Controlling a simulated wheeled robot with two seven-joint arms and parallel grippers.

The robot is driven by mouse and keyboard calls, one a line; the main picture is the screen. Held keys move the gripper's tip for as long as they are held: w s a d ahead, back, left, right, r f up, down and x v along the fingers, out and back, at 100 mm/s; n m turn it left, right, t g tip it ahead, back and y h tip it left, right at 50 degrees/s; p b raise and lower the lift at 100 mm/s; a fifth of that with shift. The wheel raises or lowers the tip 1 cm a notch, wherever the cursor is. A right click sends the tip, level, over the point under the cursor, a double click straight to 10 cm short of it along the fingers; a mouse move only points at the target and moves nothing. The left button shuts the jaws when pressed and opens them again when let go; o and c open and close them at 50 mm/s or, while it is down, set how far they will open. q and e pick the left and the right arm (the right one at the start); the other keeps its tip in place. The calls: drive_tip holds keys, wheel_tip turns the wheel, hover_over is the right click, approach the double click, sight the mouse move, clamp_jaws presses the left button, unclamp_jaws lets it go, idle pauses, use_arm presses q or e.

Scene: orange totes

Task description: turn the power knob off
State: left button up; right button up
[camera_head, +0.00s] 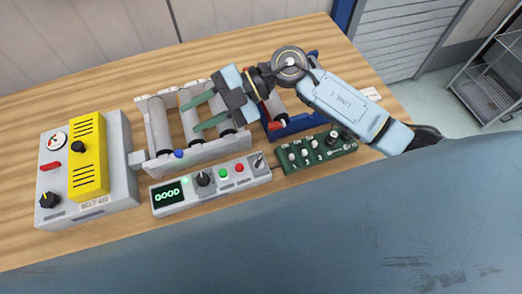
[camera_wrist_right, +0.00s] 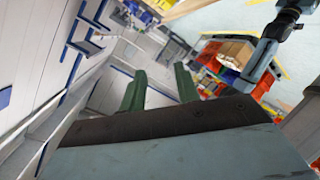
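Several dark knobs show in the head view; I cannot read which is the power knob. One black knob (camera_head: 203,179) sits on the grey control strip (camera_head: 165,208) beside a display reading GOOD. Another black knob (camera_head: 47,200) is at the lower left of the grey box (camera_head: 120,150), and a round dark knob (camera_head: 78,147) is on its yellow panel (camera_head: 88,175). My right gripper (camera_head: 196,115) is open and empty over the roller frame, behind the strip and apart from these knobs. Its two green fingers stand apart in the right wrist view (camera_wrist_right: 158,80). My left gripper is out of view.
A grey roller frame (camera_head: 196,157) and a blue one (camera_head: 300,124) stand behind the strip. A green panel with several knobs (camera_head: 318,152) lies right of the strip. The strip carries green and red buttons and a toggle. Bare wooden tabletop (camera_head: 90,245) lies in front.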

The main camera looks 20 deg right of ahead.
drive_tip(key=w+d+f+g+h, duration=0.1)
drive_tip(key=d+f+h, duration=0.3)
drive_tip(key=d+h, duration=0.3)
drive_tip(key=d+f+g+h, duration=0.1)
drive_tip(key=d+f+h, duration=0.35)
drive_tip(key=d, duration=0.35)
drive_tip(key=shift+m, duration=0.4)
drive_tip(key=x, duration=0.6)
drive_tip(key=p+x, duration=0.1)
drive_tip(key=x, duration=0.5)
drive_tip(key=shift+s+a, duration=0.1)
drive_tip(key=shift+s, duration=0.15)
drive_tip(key=shift+g, duration=0.3)
clamp_jaws()
